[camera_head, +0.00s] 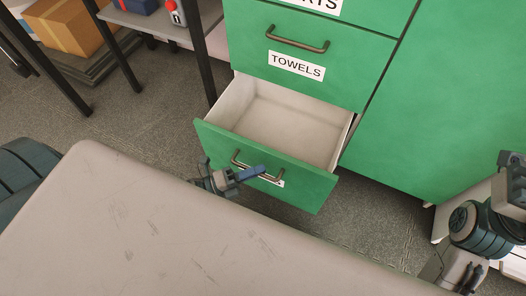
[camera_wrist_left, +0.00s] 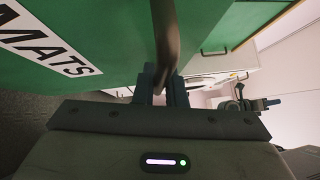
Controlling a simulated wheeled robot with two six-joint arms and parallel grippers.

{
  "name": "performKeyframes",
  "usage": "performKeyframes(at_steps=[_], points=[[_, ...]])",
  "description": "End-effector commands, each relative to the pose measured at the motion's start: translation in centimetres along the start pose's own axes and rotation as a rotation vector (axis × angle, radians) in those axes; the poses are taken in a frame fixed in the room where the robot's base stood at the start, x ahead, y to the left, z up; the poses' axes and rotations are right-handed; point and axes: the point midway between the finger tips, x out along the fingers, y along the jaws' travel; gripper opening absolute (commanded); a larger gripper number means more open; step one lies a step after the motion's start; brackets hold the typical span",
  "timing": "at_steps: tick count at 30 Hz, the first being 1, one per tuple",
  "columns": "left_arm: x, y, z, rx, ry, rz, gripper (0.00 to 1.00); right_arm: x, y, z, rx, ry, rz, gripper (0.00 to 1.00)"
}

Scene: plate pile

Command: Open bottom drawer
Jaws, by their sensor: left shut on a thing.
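The green bottom drawer (camera_head: 265,165) stands pulled out of the cabinet, its pale inside (camera_head: 285,120) empty where it shows. Its brown bar handle (camera_head: 238,158) is on the front panel. My left gripper (camera_head: 243,176) is shut on the handle. In the left wrist view the handle (camera_wrist_left: 165,35) runs down between the fingers (camera_wrist_left: 162,85), beside a white label reading "MATS" (camera_wrist_left: 45,42). My right gripper (camera_head: 465,276) is at the lower right, apart from the drawer, and its jaws are unclear.
The "TOWELS" drawer (camera_head: 345,65) above is shut. A grey-beige surface (camera_head: 150,230) fills the lower left, close to the drawer front. A shelf with a cardboard box (camera_head: 68,27) stands at the upper left. Dark floor (camera_head: 370,215) shows right of the drawer.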

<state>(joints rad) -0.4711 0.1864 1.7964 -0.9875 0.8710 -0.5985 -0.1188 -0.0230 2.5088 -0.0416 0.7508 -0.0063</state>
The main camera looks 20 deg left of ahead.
Motion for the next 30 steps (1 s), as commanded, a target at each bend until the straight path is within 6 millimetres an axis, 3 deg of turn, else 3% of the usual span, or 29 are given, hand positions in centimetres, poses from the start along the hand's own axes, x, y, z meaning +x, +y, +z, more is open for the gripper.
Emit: performKeyframes(at_steps=[6, 20, 21, 24, 30], points=[[-1.6, -0.4, -1.5, -0.001, 0.000, 0.002, 0.00, 0.3, 0.0, 0.0, 0.003, -0.001, -0.003, 0.36], [-1.9, -0.5, -1.8, 0.000, 0.001, 0.001, 0.00, 0.3, 0.0, 0.0, 0.004, -0.001, -0.003, 0.36], [-1.9, -0.5, -1.8, 0.000, 0.001, 0.001, 0.17, 0.3, 0.0, 0.0, 0.004, -0.001, -0.003, 0.36], [-1.9, -0.5, -1.8, 0.000, 0.000, 0.001, 0.32, 0.3, 0.0, 0.0, 0.004, -0.001, -0.003, 0.36], [-1.8, -0.5, -1.8, 0.000, 0.000, 0.000, 0.32, 0.3, 0.0, 0.0, 0.004, -0.001, -0.003, 0.36]])
